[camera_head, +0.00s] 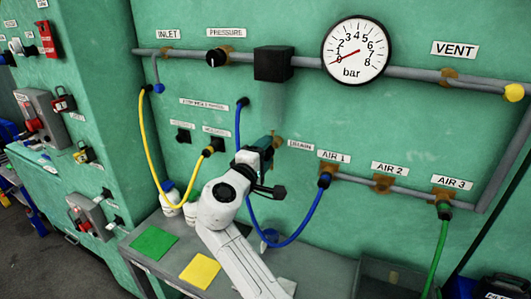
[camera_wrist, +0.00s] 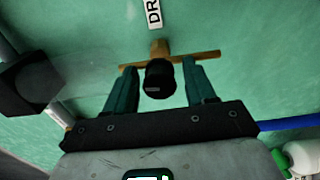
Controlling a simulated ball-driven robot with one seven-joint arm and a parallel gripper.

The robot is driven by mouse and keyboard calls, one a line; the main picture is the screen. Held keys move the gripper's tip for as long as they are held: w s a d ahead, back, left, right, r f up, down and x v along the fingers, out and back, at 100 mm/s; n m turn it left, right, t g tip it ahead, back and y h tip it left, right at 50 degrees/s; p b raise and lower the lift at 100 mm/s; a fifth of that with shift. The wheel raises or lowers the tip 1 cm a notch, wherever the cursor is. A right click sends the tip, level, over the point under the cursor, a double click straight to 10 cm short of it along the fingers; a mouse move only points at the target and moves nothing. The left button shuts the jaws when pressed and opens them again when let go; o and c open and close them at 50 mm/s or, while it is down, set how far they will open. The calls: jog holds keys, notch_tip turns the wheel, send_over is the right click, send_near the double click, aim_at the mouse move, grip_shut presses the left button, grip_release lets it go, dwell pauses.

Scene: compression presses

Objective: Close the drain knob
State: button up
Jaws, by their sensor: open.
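The drain knob (camera_wrist: 159,80) is black and sits on a brass fitting (camera_wrist: 160,48) on the green wall, below a label (camera_wrist: 153,14) partly cut off to "DR". In the head view the DRAIN label (camera_head: 300,146) shows just right of my gripper (camera_head: 262,152), which hides the knob there. In the wrist view my gripper (camera_wrist: 161,70) is open, with one teal finger on each side of the knob. Small gaps show between knob and fingers. How far the fingertips reach along the knob is hard to tell.
A black box (camera_head: 273,64) on the pipe is above my gripper. A blue hose (camera_head: 300,233) loops below it to AIR 1, and a yellow hose (camera_head: 146,140) hangs at left. The pressure gauge (camera_head: 355,52) reads near zero. The bench (camera_head: 320,268) lies below.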

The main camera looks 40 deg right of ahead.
jog(key=b+v, duration=0.2)
jog(key=v, duration=0.8)
jog(key=shift+b, duration=0.3)
jog(key=w+d+m, duration=0.1)
jog(key=d+m, duration=0.2)
jog(key=m, duration=0.2)
jog(key=w+d+m+b, duration=0.1)
jog(key=d+m, duration=0.3)
jog(key=m, duration=0.1)
jog(key=w+d+m+b, duration=0.1)
jog(key=d+m, duration=0.3)
jog(key=m, duration=0.1)
jog(key=shift+w+d+r+m, duration=0.2)
jog(key=shift+w+r+m, duration=0.05)
jog(key=shift+w+m, duration=0.15)
jog(key=shift+c, duration=0.5)
grip_shut()
